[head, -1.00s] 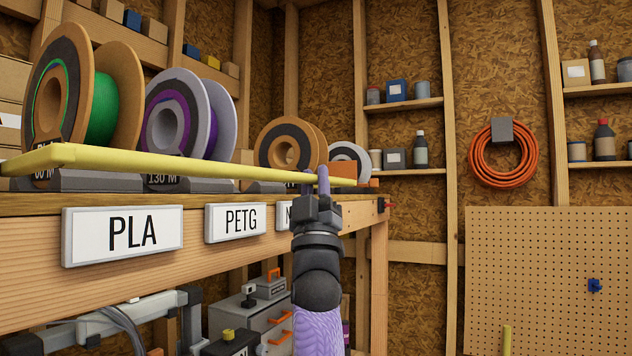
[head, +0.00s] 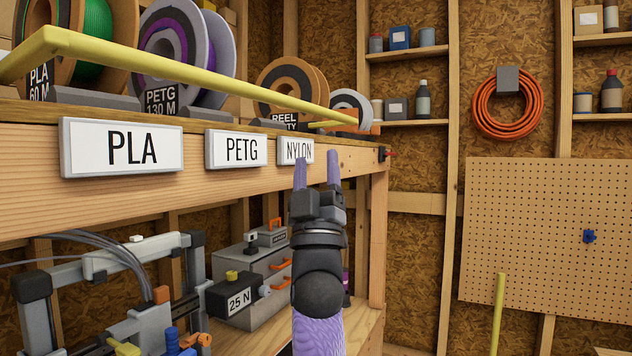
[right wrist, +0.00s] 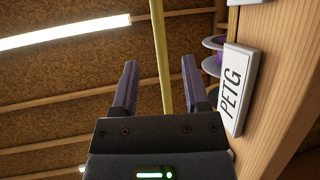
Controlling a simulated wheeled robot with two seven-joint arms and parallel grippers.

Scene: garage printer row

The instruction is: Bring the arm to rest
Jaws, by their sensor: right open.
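My right gripper (head: 317,172) is open with nothing between its purple fingers. It points forward and up, in front of the shelf edge near the NYLON label (head: 296,151). In the right wrist view the open fingers (right wrist: 158,88) show apart, with the yellow bar (right wrist: 161,60) and ceiling behind them. The PETG label (right wrist: 237,90) is just right of the fingers there. My left gripper is not in view.
The wooden shelf (head: 230,190) carries several filament reels behind the yellow bar (head: 180,65). The PLA label (head: 122,147) and PETG label (head: 236,149) are on its front. A 25 N box (head: 236,298) and a printer frame (head: 125,260) stand below. Pegboard (head: 550,230) hangs right.

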